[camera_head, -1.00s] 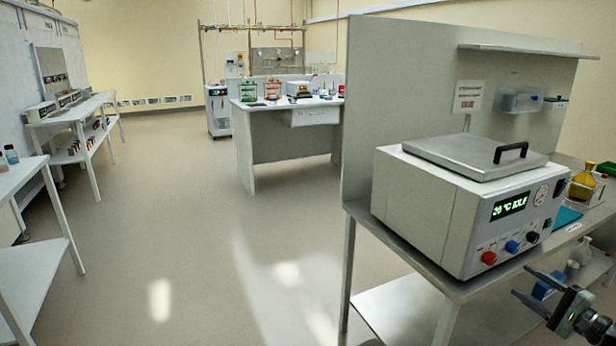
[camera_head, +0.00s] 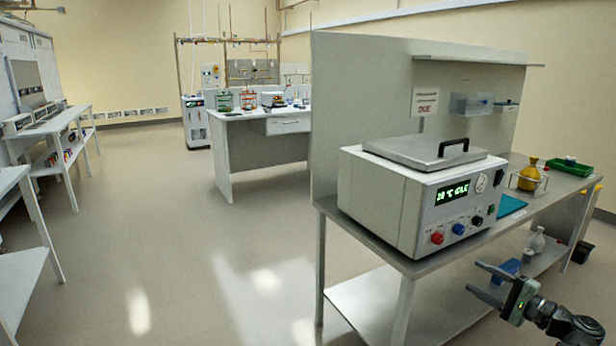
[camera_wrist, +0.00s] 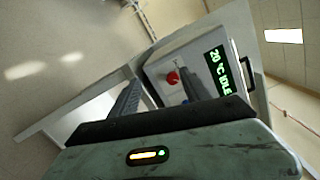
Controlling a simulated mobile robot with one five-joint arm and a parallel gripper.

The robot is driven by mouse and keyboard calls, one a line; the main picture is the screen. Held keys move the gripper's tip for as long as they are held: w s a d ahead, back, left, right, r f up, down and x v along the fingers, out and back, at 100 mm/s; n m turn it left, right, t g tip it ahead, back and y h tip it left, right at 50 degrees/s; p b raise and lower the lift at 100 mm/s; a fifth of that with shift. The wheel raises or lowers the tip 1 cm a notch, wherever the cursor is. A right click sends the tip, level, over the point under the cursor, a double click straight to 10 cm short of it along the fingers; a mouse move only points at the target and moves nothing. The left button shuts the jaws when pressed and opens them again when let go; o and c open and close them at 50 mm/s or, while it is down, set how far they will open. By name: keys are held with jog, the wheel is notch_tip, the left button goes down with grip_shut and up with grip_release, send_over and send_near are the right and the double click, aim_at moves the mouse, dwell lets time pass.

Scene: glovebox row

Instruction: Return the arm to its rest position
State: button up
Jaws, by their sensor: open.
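My gripper (camera_head: 482,285) is at the lower right of the head view, in front of the bench's front edge and below the level of its top. Its two dark fingers are apart, with nothing between them. In the wrist view the fingers (camera_wrist: 160,95) point toward the white heating unit (camera_wrist: 180,65), which appears tilted there. My arm runs off the lower right of the head view.
The white unit (camera_head: 400,210) with a lid and a "20 °C IDLE" display stands on the metal bench (camera_head: 385,256). A yellow flask (camera_head: 529,175), a green tray (camera_head: 570,167) and a teal mat (camera_head: 508,205) lie to its right. Open floor (camera_head: 190,240) stretches left.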

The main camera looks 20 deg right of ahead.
jog(key=w+a+n+g+y, duration=0.2)
jog(key=w+a+n+y, duration=0.15)
jog(key=w+a, duration=0.85)
jog(key=w+a+f+n+g+y, duration=0.1)
jog(key=a+f+n+g, duration=0.15)
jog(key=a, duration=0.65)
jog(key=w+a+f+n+g+y, duration=0.1)
jog(key=a+f+g, duration=0.2)
jog(key=a, duration=0.7)
jog(key=w+a+f+n+g+y, duration=0.1)
jog(key=a+f+n+g, duration=0.15)
jog(key=a, duration=0.65)
jog(key=s+a+f+n+g+h, duration=0.2)
jog(key=s+a+f+g+h, duration=0.1)
jog(key=a+f, duration=0.35)
jog(key=s+a+f+n+g+h, duration=0.25)
jog(key=a+f, duration=0.25)
jog(key=a, duration=0.3)
jog(key=s+d+f+n+g+h, duration=0.2)
jog(key=s+d+f+n+h, duration=0.15)
jog(key=d+h, duration=0.35)
notch_tip(320, 180, up, 24)
jog(key=d+p, duration=0.2)
jog(key=p, duration=2.3)
jog(key=shift+d+r, duration=0.15)
jog(key=shift+t, duration=0.25)
